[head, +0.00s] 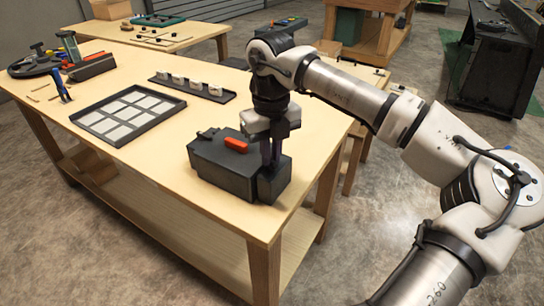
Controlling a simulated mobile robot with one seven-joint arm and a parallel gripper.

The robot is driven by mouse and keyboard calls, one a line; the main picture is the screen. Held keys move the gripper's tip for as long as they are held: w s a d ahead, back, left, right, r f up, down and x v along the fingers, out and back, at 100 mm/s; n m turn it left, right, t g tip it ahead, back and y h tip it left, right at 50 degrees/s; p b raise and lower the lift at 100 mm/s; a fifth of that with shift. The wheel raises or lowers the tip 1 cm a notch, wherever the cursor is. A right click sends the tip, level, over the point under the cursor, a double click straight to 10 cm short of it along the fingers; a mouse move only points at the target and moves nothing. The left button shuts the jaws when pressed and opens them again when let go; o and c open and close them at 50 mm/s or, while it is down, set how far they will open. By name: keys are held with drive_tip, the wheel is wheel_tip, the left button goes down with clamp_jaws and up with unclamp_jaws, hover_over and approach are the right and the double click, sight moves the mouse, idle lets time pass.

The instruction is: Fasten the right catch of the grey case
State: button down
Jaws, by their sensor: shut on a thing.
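The dark grey case (218,166) sits on the near right part of the wooden table, its lid lying level.
A black-framed tray of pale squares (149,120) lies left of the case. A dark strip with several white pieces (193,88) lies behind. A round dark holder (35,64) and tools stand far left. The table's right edge (318,170) is close to the case.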

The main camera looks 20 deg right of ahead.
drive_tip(key=n, duration=0.3)
drive_tip(key=n+b, duration=0.1)
drive_tip(key=n, duration=0.1)
drive_tip(key=shift+a+n, duration=0.2)
drive_tip(key=shift+n, duration=0.2)
idle(0.4)
drive_tip(key=c, duration=1.5)
unclamp_jaws()
drive_tip(key=shift+o, duration=0.2)
drive_tip(key=shift+r, duration=0.1)
wheel_tip(320, 180, up, 14)
drive_tip(key=shift+s+f, duration=0.15)
drive_tip(key=shift+f, duration=0.05)
